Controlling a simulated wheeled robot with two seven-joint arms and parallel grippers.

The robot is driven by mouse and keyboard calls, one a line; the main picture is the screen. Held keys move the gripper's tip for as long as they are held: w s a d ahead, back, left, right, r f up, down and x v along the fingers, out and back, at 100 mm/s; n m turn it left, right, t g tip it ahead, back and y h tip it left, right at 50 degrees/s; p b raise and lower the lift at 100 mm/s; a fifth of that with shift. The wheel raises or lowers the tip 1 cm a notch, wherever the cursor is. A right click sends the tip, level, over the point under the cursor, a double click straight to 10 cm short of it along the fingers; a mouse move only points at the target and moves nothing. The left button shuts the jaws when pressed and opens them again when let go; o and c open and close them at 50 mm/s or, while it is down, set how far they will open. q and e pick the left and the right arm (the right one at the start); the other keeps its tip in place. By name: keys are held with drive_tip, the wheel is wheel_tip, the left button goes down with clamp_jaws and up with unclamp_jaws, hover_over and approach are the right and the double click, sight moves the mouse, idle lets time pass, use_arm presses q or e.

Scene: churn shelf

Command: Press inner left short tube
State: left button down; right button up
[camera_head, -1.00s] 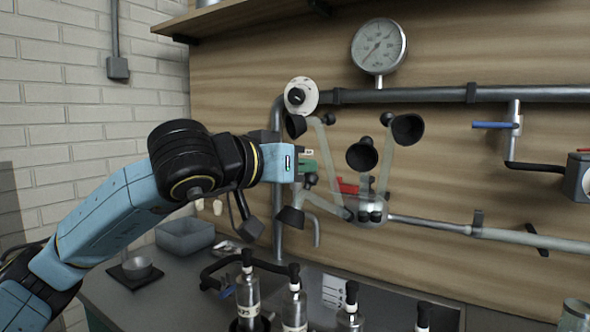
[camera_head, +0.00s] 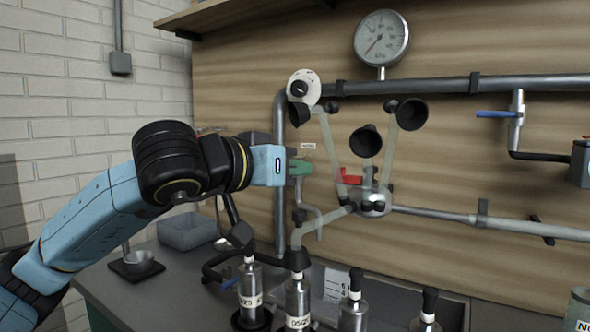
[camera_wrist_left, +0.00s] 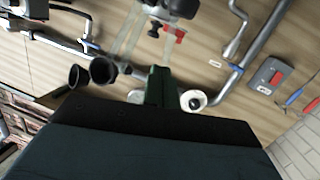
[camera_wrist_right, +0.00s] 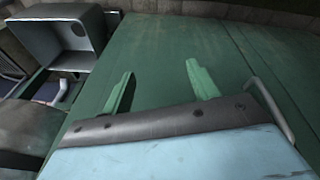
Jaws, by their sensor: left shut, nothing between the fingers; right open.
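The glass manifold (camera_head: 374,203) on the wall has a red handle (camera_head: 351,176) and several tubes ending in black cups. Its inner left short tube (camera_head: 325,214) slopes left and bends down. The tube's black cup (camera_head: 297,259) is at the top of the second metal bottle (camera_head: 297,300); whether it is fully seated I cannot tell. My left gripper (camera_head: 302,168) is shut and empty, above the tube's bend and apart from it. Its green fingers (camera_wrist_left: 158,86) show together in the left wrist view. My right gripper (camera_wrist_right: 160,84) is open and empty over a green panel.
Other bottles (camera_head: 249,287) stand in a row on the counter. Raised black cups (camera_head: 366,141), a white dial (camera_head: 303,87) and a pressure gauge (camera_head: 381,38) are above. A grey pipe (camera_head: 281,180) runs behind my left gripper. A grey bin (camera_head: 187,233) sits at left.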

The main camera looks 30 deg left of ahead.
drive_tip(key=s+d+f+p, duration=0.3)
drive_tip(key=f, duration=0.2)
use_arm(q)
drive_tip(key=f+b+v, duration=0.1)
drive_tip(key=b+v, duration=0.1)
drive_tip(key=v, duration=0.7)
drive_tip(key=shift+s+a+r+b, duration=0.2)
drive_tip(key=shift+a+r+b, duration=0.1)
drive_tip(key=shift+b, duration=0.1)
use_arm(e)
drive_tip(key=shift+w+a+r, duration=0.4)
drive_tip(key=shift+w+r, duration=0.05)
drive_tip(key=shift+r, duration=0.2)
drive_tip(key=shift+w+a+r, duration=0.35)
drive_tip(key=shift+w+r, duration=0.05)
drive_tip(key=shift+r, duration=0.3)
drive_tip(key=shift+w+a+r, duration=0.4)
drive_tip(key=shift+w+r, duration=0.05)
drive_tip(key=shift+r, duration=0.2)
